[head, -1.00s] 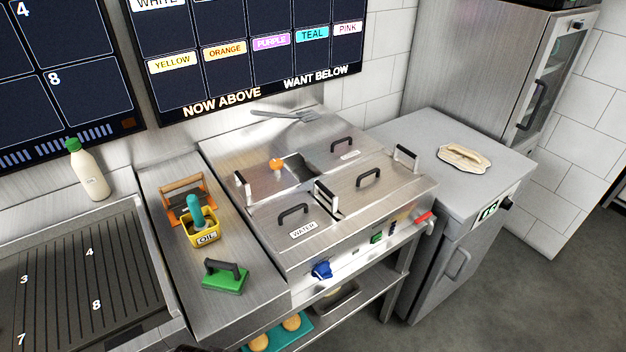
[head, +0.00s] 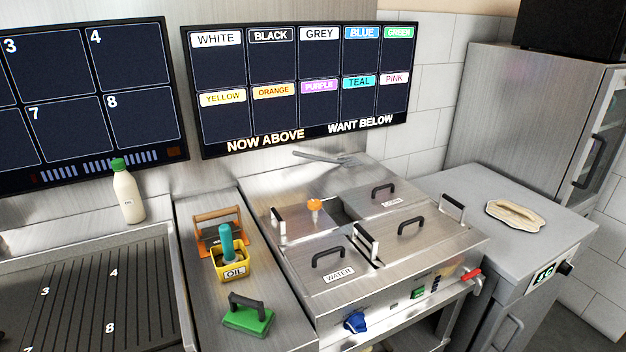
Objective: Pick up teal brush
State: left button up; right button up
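The teal brush (head: 227,242) stands upright, handle up, in a yellow container labelled OIL (head: 235,271). The container sits on the steel counter between the grill and the fryer unit. The brush's lower end is hidden inside the container. Neither of my grippers shows in the head view.
An orange rack with a wooden handle (head: 217,228) stands just behind the oil container. A green block with a black handle (head: 248,316) lies in front. A white bottle (head: 129,194) stands left. The lidded fryer (head: 380,262) is right, the ridged grill (head: 95,300) left.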

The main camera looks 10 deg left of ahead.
aim_at(230, 257)
jog(key=u, duration=1.1)
jog(key=l, duration=0.15)
jog(key=k+u, duration=0.05)
